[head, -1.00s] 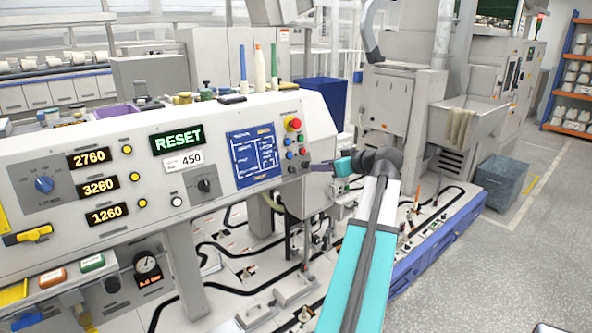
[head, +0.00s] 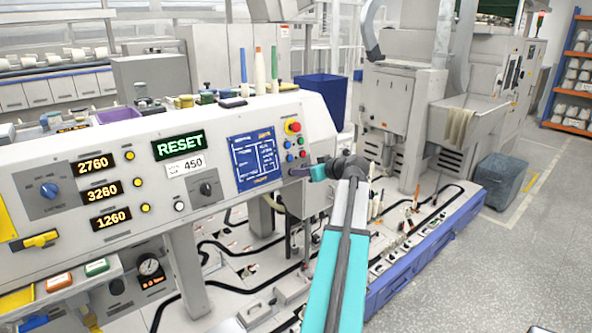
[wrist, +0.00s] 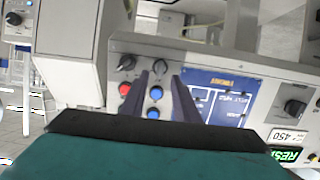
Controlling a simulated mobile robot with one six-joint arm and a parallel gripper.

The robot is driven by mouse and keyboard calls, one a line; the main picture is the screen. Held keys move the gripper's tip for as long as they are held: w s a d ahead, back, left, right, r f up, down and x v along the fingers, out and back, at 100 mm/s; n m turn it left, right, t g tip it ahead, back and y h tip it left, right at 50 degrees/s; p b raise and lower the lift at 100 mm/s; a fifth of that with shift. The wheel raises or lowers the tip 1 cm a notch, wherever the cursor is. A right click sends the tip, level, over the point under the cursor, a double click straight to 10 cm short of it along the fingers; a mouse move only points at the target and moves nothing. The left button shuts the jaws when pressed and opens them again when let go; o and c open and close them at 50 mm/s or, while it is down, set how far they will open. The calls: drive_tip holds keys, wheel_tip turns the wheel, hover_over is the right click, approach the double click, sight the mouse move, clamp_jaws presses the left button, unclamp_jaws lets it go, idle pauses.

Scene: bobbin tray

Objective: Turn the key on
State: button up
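My gripper (head: 300,171) is at the lower right corner of the control panel (head: 225,215), just in front of the small buttons. In the wrist view its two dark fingers (wrist: 161,78) are apart with nothing held between them. A small dark round switch (wrist: 160,67) shows between the fingertips, with another dark switch (wrist: 127,62) beside it. One of these may be the key switch, but a key shape is too small to tell. I cannot tell whether the fingers touch the panel. The fingers partly hide this corner in the head view.
Blue and red buttons (wrist: 156,93) sit close by the fingers. A red stop button (head: 293,126) is above them, and a blue diagram plate (head: 254,160) is to the left. A black selector knob (head: 206,188) is farther left. The panel's right side is open.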

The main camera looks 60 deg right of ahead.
drive_tip(key=shift+p+x, duration=0.4)
drive_tip(key=shift+x, duration=1.35)
drive_tip(key=shift+s, duration=0.1)
clamp_jaws()
drive_tip(key=shift+a+f, duration=0.15)
drive_tip(key=shift+a, duration=0.3)
drive_tip(key=shift+d, duration=0.25)
